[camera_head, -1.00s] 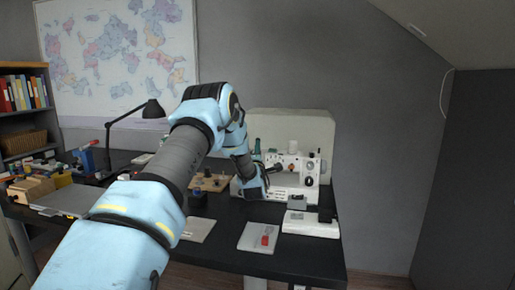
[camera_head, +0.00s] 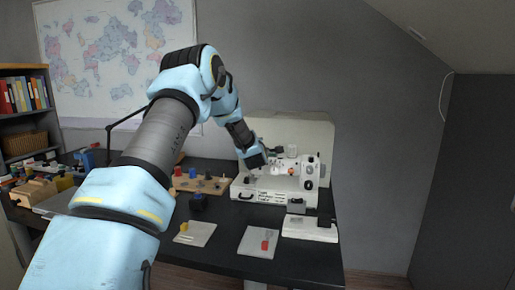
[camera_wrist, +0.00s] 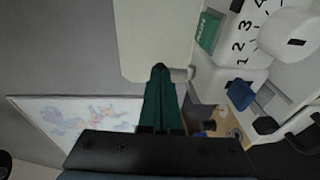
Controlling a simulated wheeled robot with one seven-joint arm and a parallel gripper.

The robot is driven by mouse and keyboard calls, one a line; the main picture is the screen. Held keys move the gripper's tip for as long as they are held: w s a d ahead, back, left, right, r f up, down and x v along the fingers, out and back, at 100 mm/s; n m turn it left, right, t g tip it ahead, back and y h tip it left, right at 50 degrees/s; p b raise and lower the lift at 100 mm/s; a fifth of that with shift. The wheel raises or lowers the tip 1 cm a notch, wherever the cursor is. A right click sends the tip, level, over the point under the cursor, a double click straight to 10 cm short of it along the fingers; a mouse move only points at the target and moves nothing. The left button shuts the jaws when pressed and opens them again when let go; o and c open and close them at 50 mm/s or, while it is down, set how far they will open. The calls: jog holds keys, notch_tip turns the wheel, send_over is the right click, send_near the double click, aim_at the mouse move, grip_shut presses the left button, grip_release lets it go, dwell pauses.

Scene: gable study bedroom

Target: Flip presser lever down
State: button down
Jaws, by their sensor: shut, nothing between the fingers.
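The white sewing machine (camera_head: 306,180) stands at the back right of the black desk. In the wrist view, its white body (camera_wrist: 290,70) fills the upper right, with the printed numbers 1 to 4 and a dial-like part. My gripper (camera_head: 263,167) is in front of the machine's left end and hides part of it. In the wrist view, my gripper (camera_wrist: 160,68) has its dark green fingers shut together and empty. A small pale stub (camera_wrist: 182,75) shows just right of the fingertips; I cannot tell whether it is the presser lever. I cannot pick out the lever in the head view.
A white device (camera_head: 310,228) and a pale tray with a red piece (camera_head: 256,243) lie in front of the machine. A wooden board with spools (camera_head: 208,185) is to its left. A pale panel (camera_head: 320,135) stands behind it. The black desk (camera_head: 225,255) has bare patches at the front.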

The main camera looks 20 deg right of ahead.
jog(key=g+p, duration=0.1)
jog(key=w+r+g+p, duration=0.1)
jog(key=shift+d+r+y+p, duration=0.2)
jog(key=shift+d+y+p, duration=0.1)
jog(key=shift+d+y, duration=0.1)
jog(key=shift+w+f+g, duration=0.25)
jog(key=shift+f+g, duration=0.05)
jog(key=shift+g, duration=0.1)
jog(key=shift+r+p, duration=0.35)
jog(key=shift+r, duration=0.45)
